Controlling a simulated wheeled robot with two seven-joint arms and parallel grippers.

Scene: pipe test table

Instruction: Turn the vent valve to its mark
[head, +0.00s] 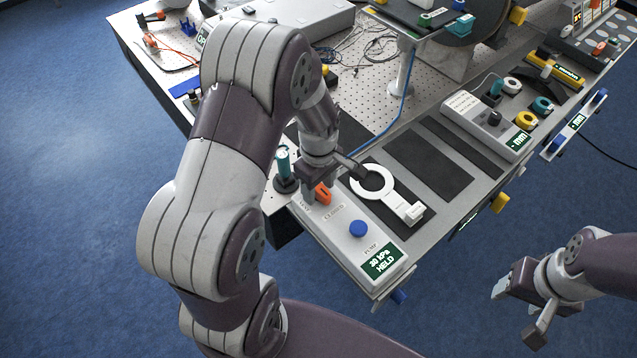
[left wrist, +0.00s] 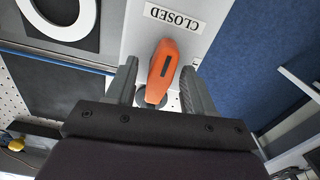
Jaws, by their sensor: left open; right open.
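The vent valve has an orange handle (head: 322,193) on the grey pump box (head: 335,240) at the table's front corner. In the left wrist view the orange handle (left wrist: 163,70) points toward the label "CLOSED" (left wrist: 174,17). My left gripper (head: 328,184) is over the handle. In the wrist view its open fingers (left wrist: 160,82) stand on either side of the handle, with a gap visible at each side. My right gripper (head: 515,312) is open and empty, off the table at the lower right.
The box carries a blue button (head: 358,229) and a display (head: 382,262) reading "30 kPa HELD". A white ring-shaped tool (head: 372,181) lies on a dark mat beside the box. A teal-topped post (head: 283,160) stands close left of the gripper.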

